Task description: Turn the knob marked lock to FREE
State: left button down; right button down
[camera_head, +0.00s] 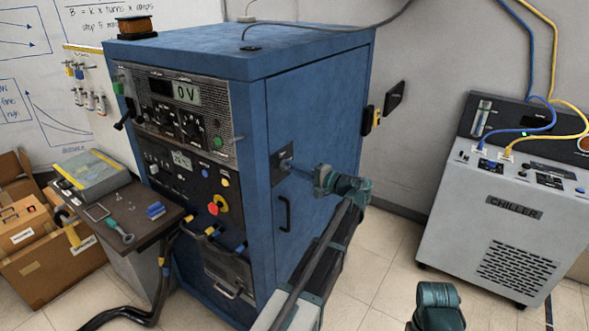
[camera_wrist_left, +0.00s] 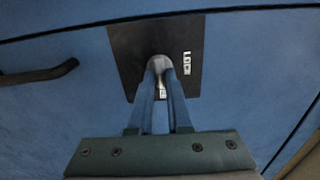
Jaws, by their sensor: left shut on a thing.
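The grey knob (camera_wrist_left: 158,62) sits on a black plate (camera_wrist_left: 125,55) on the side of the blue cabinet (camera_head: 320,110). White letters beginning "LO" stand sideways on the plate, right of the knob. In the head view the plate (camera_head: 278,172) is partly behind my left gripper (camera_head: 289,164). In the left wrist view my left gripper (camera_wrist_left: 160,82) is shut on the knob, its two blue fingers close around it. The fingers hide much of the knob, and I cannot read its setting.
A black handle (camera_head: 285,213) is on the cabinet side below the plate; it also shows in the left wrist view (camera_wrist_left: 40,74). A grey chiller (camera_head: 510,240) stands at the right. A small shelf (camera_head: 130,205) juts out at the cabinet's front left.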

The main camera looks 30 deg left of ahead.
dwell(0.3)
pick_arm(q)
jog(key=c, duration=0.9)
grip_release()
jog(key=shift+o, duration=0.2)
jog(key=s+d, duration=0.1)
jog(key=d, duration=1.2)
jog(key=shift+d, duration=0.4)
jog(key=s+d+f+m+h, duration=0.1)
jog(key=s+d+f+h, duration=0.4)
jog(key=s+f, duration=0.25)
jog(key=s+d+f+m+h, duration=0.1)
jog(key=s+d+f+h, duration=0.4)
jog(key=s+f, duration=0.3)
jog(key=s+d+f+g+h, duration=0.1)
jog(key=s+d+f+h, duration=0.5)
jog(key=s+d, duration=0.5)
jog(key=shift+d+f+m+h, duration=0.2)
jog(key=shift+d+m+h, duration=0.2)
jog(key=shift+d, duration=0.35)
